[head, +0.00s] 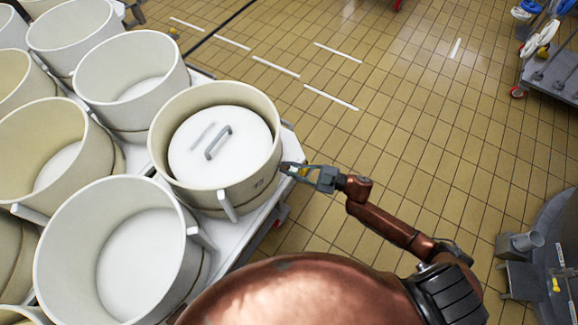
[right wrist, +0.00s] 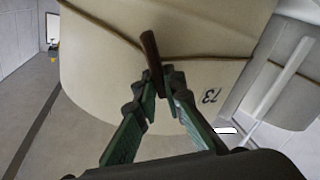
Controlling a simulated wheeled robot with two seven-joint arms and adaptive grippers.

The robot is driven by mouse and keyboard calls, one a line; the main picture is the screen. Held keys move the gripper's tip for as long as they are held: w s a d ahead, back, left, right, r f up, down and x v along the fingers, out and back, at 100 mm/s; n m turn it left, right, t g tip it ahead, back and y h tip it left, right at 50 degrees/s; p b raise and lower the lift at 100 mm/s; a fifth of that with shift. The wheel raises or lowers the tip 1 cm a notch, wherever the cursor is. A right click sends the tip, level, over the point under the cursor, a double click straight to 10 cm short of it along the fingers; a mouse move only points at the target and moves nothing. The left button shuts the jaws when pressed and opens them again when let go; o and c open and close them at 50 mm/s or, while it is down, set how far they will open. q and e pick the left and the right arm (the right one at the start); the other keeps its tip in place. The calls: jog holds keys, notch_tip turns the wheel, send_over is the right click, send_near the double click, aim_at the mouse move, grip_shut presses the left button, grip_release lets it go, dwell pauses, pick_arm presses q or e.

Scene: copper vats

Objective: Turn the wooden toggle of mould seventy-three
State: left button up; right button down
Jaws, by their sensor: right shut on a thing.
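Mould seventy-three (head: 215,140) is a cream round tub with a white lid and metal handle inside, at the right corner of the white cart in the head view. In the right wrist view its wall (right wrist: 110,60) fills the upper middle, with the number 73 (right wrist: 210,96) printed on it. A brown wooden toggle (right wrist: 150,52) stands out from the wall on a dark cord, slightly tilted. My right gripper (right wrist: 160,98) is shut on the toggle's lower end. In the head view the right gripper (head: 294,168) is at the mould's right side. My left gripper is not in view.
Several other cream moulds (head: 130,80) stand close together on the cart to the left. The tiled floor (head: 400,100) right of the cart is open. A metal trolley (head: 555,70) stands at the far right.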

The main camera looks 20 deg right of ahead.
jog(key=n, duration=0.3)
jog(key=shift+s+a+f+n, duration=0.15)
jog(key=shift+s+f+n, duration=0.1)
jog(key=shift+n, duration=0.15)
jog(key=n, duration=0.2)
jog(key=n+b, duration=0.1)
jog(key=n, duration=0.1)
jog(key=shift+s+a+f, duration=0.1)
jog(key=shift+f, duration=0.25)
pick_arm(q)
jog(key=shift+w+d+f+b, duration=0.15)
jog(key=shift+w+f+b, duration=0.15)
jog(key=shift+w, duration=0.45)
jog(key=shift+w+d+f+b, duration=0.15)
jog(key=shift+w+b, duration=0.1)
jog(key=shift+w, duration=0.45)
pick_arm(e)
jog(key=shift+f+n, duration=0.15)
jog(key=shift+n, duration=0.85)
jog(key=shift+f+n, duration=0.1)
jog(key=shift+n, duration=0.9)
jog(key=c, duration=2)
grip_release()
